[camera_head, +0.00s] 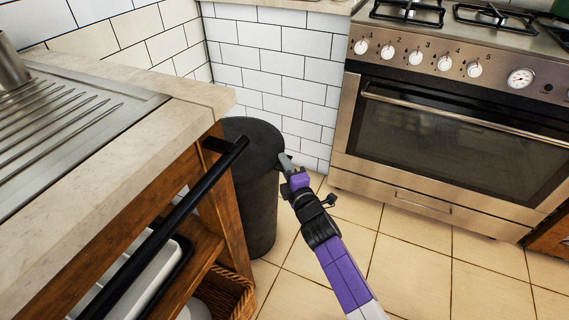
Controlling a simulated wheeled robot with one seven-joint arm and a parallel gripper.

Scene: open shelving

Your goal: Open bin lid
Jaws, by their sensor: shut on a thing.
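A dark grey round bin (258,215) stands on the floor between the wooden counter unit and the white tiled wall. Its flat round lid (250,140) lies on top and looks closed. My gripper (283,160) is at the right edge of the lid and is shut on that edge. The purple and black arm reaches up to it from the lower right. The fingertips are small here, and the bin's left side is hidden behind the counter unit.
A counter (120,130) with a metal drainer and a black rail (170,225) is close on the left. A wicker basket (228,292) sits on its lower shelf. A steel oven (450,120) stands at the right. The tiled floor (420,270) in front is clear.

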